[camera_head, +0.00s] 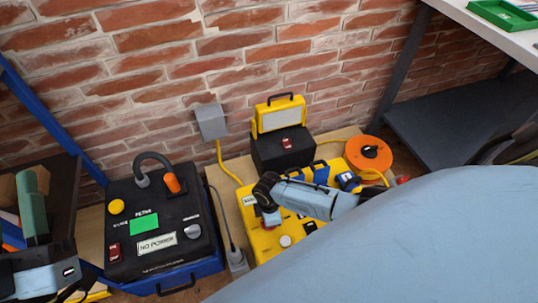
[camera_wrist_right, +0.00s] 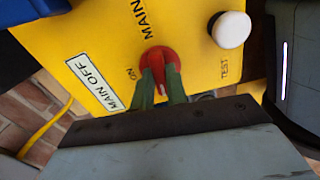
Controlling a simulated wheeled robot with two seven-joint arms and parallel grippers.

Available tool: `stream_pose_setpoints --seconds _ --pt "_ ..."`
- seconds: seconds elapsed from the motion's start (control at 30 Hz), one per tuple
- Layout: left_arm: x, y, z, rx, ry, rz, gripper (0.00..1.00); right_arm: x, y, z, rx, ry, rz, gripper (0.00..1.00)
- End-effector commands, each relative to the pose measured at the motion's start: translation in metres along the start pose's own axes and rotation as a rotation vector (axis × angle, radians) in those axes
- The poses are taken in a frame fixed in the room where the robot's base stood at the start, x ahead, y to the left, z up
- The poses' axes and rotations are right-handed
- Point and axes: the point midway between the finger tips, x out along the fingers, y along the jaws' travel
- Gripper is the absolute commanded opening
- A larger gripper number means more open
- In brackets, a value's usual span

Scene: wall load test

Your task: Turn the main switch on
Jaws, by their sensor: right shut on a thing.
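The yellow panel box (camera_head: 258,238) sits low by the wall, partly covered by my right arm. In the right wrist view, the red main switch (camera_wrist_right: 158,56) is on its yellow face (camera_wrist_right: 190,50), beside the words MAIN and ON. A white label (camera_wrist_right: 93,82) there reads MAIN OFF. My right gripper (camera_wrist_right: 161,85) has its green fingers shut on the red switch, one on each side. It also shows in the head view (camera_head: 268,218) over the yellow box.
A black case (camera_head: 125,255) with a NO POWER label, green display and orange-tipped hose stands left. A grey wall box (camera_head: 211,122) feeds a yellow cable. A yellow work lamp (camera_head: 280,115) and orange cable reel (camera_head: 368,153) stand behind. A white round TEST button (camera_wrist_right: 231,30) is near the switch.

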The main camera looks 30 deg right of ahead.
Motion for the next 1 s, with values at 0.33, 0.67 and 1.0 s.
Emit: stream_pose_setpoints --seconds 0.33,0.67,1.0 --pt "-0.012 -0.011 0.055 0.017 -0.4 -0.025 0.36 -0.002 -0.001 -0.001 0.298 0.0 -0.002 0.0" --pt "-0.048 -0.022 0.101 0.028 -0.75 -0.055 0.36 -0.001 -0.001 -0.001 0.612 0.0 -0.002 0.0" --pt "-0.083 -0.03 0.123 0.03 -0.991 -0.079 0.36 -0.001 -0.001 -0.001 0.935 0.0 -0.003 0.0"
